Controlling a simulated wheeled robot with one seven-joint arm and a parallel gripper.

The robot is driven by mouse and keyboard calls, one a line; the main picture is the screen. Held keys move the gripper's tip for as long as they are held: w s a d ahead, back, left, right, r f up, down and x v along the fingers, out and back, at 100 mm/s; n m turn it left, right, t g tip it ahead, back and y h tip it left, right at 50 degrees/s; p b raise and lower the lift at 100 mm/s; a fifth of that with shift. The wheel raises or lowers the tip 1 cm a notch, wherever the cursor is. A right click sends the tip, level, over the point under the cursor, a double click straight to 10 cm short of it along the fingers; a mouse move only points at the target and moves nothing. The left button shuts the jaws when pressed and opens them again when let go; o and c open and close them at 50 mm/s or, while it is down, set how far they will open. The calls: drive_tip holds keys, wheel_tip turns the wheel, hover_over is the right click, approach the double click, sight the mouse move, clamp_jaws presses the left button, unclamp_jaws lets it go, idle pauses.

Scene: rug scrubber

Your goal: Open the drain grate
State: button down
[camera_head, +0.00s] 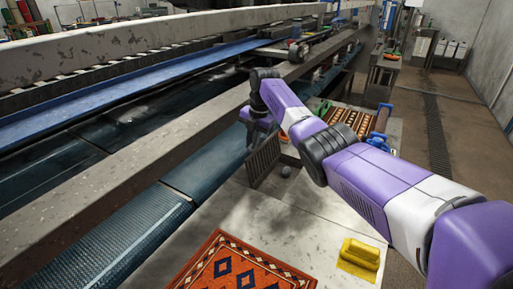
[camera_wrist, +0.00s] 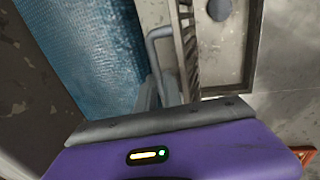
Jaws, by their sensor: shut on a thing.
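The drain grate (camera_head: 263,160) is a dark slatted panel standing steeply raised at the left side of the drain opening (camera_head: 287,158). In the wrist view the grate (camera_wrist: 188,45) shows nearly edge-on, with a grey bar handle (camera_wrist: 152,48) on its left side. My gripper (camera_head: 259,138) is at the grate's upper part, and its fingers show in the wrist view (camera_wrist: 160,88), shut on the handle. The exact contact is partly hidden by the wrist. The shallow drain basin (camera_wrist: 232,65) lies uncovered to the right, with a round grey piece (camera_wrist: 219,9) in it.
A blue textured conveyor (camera_head: 125,245) and metal frame run along the left. A blue roller (camera_head: 383,118) stands behind my arm. Clear floor lies at the right.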

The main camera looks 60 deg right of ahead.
drive_tip(key=shift+w+a+f+b, duration=0.15)
drive_tip(key=shift+w+b, duration=0.25)
drive_tip(key=shift+w, duration=0.2)
drive_tip(key=shift+w+a+f+b, duration=0.1)
drive_tip(key=shift+w+b, duration=0.3)
drive_tip(key=shift+w, duration=0.15)
drive_tip(key=shift+w+r, duration=0.1)
drive_tip(key=shift+w, duration=0.05)
drive_tip(key=c, duration=1.7)
unclamp_jaws()
drive_tip(key=shift+o, duration=1.1)
drive_tip(key=shift+w, duration=0.1)
drive_tip(key=shift+s+d, duration=0.1)
drive_tip(key=shift+s, duration=0.1)
drive_tip(key=shift+s+d+r, duration=0.1)
drive_tip(key=shift+s+r, duration=0.15)
drive_tip(key=shift+r, duration=0.95)
drive_tip(key=shift+s+a+r, duration=0.1)
drive_tip(key=shift+s+r, duration=0.2)
drive_tip(key=shift+r, duration=0.95)
drive_tip(key=shift+s+d+r, duration=0.1)
drive_tip(key=shift+s+r, duration=0.15)
drive_tip(key=shift+r, duration=0.95)
